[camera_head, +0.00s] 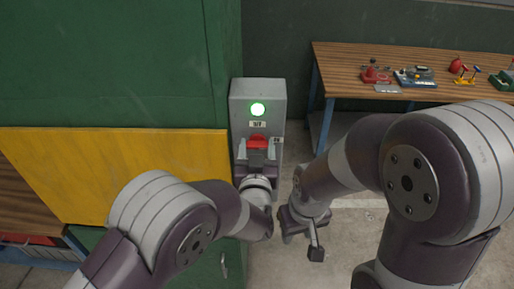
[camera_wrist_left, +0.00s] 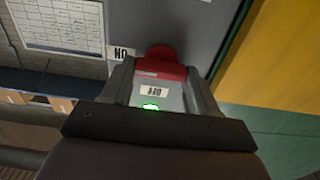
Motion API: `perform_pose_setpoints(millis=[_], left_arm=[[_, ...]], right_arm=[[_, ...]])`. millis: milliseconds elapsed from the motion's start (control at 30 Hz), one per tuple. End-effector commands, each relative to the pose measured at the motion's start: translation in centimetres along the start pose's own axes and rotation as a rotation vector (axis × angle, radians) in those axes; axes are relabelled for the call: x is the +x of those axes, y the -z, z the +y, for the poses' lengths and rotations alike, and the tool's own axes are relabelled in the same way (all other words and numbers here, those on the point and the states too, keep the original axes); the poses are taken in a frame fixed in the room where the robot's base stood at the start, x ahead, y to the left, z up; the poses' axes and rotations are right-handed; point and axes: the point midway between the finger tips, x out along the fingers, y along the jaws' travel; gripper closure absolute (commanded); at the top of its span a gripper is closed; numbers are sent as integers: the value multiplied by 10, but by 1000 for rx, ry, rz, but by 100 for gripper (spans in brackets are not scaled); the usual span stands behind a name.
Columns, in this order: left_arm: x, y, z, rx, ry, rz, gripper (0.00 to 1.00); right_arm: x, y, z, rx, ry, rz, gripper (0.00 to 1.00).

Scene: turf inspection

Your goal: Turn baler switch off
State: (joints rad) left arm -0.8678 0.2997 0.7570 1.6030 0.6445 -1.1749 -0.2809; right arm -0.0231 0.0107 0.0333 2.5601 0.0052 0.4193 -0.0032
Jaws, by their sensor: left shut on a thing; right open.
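Below the lamp is the red switch handle (camera_head: 258,141), which also shows in the left wrist view (camera_wrist_left: 163,69). The OFF label (camera_wrist_left: 152,91) and ON label (camera_wrist_left: 122,53) appear upside down in the wrist view. My left gripper (camera_head: 257,158) is shut on the red handle, its fingers on either side of it. My right gripper (camera_head: 308,227) is open and empty, low to the right of the box.
A wooden workbench (camera_head: 340,58) with several tools and small items stands at the back right. The green machine with a yellow panel (camera_head: 120,165) fills the left. Bare floor lies between the box and the bench. A paper chart (camera_wrist_left: 60,22) shows in the wrist view.

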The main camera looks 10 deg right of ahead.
Motion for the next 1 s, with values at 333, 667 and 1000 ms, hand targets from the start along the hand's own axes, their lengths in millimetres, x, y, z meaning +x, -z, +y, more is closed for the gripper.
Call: perform_pose_setpoints(millis=[333,667,1000], left_arm=[[0,-6,-1,-110,0,2,71],[0,-10,-2,-397,-1,4,71],[0,-11,-3,-720,-1,2,71]], right_arm=[[27,-3,0,0,0,0,57],[84,-10,0,0,0,0,57],[144,-17,0,0,0,0,57]])
